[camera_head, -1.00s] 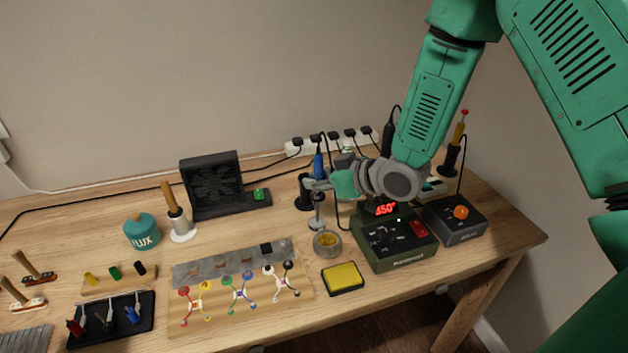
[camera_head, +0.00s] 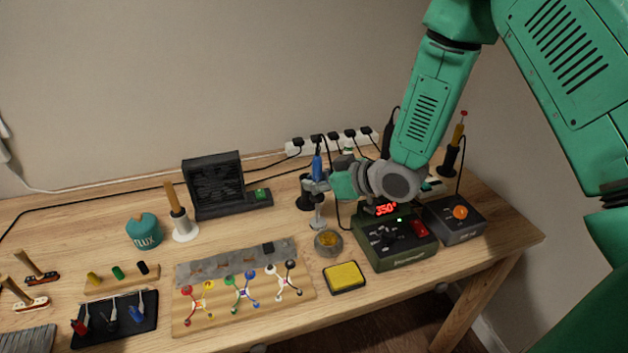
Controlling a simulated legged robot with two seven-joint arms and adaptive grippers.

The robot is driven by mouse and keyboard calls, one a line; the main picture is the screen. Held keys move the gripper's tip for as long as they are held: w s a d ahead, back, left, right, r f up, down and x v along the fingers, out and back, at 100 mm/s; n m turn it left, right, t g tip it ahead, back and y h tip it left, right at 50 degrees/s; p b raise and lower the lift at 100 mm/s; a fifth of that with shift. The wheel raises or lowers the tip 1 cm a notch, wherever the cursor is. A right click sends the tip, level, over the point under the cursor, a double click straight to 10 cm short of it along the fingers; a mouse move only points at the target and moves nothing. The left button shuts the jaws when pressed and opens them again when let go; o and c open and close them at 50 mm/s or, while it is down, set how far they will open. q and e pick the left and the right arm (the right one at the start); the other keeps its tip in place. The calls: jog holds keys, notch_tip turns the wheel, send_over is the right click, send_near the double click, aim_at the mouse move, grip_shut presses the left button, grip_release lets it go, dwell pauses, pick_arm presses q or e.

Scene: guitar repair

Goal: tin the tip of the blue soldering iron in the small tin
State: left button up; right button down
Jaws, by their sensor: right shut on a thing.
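The blue soldering iron (camera_head: 318,164) stands nearly upright in my right gripper (camera_head: 314,187), which is shut on it. Below the gripper, a slim grey part reaches down to a small grey round thing (camera_head: 318,225) on the table; I cannot tell whether this is the small tin or whether the iron's tip touches it. A round grey bowl with yellow filling (camera_head: 328,243) sits just in front. My left gripper is not in view.
The green soldering station (camera_head: 398,257) with a red display stands to the right, beside a dark box with an orange knob (camera_head: 460,213). A yellow sponge (camera_head: 344,277) lies in front. A black stand (camera_head: 304,195) is just behind the gripper. A flux jar (camera_head: 142,231) is at left.

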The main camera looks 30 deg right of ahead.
jog(key=shift+a, duration=0.15)
jog(key=shift+d, duration=0.4)
jog(key=shift+a, duration=0.15)
jog(key=shift+r+p, duration=0.25)
jog(key=shift+p, duration=0.2)
notch_tip(320, 180, up, 7)
jog(key=p, duration=0.6)
jog(key=shift+f, duration=0.3)
